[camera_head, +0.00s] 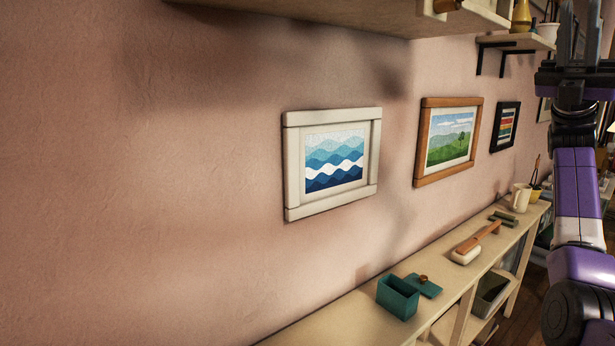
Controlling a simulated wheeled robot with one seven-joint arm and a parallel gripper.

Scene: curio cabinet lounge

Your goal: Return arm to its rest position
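My arm, with purple and white links and dark joints, stands upright along the right edge of the view. My gripper (578,30) is at its upper end, pointing up, and its top is cut by the frame edge. Dark finger parts show against the background, but whether they are apart or closed is not clear. I see no object held in it. The arm's lower part runs out of the frame at the bottom right.
A long pale shelf (330,328) runs along the pink wall, bearing a teal box (398,296), its lid (425,286), a wooden-handled brush (478,238) and a cream mug (520,197). An upper wooden shelf (330,12) juts out overhead. Framed pictures, including a wave picture (334,160), hang between.

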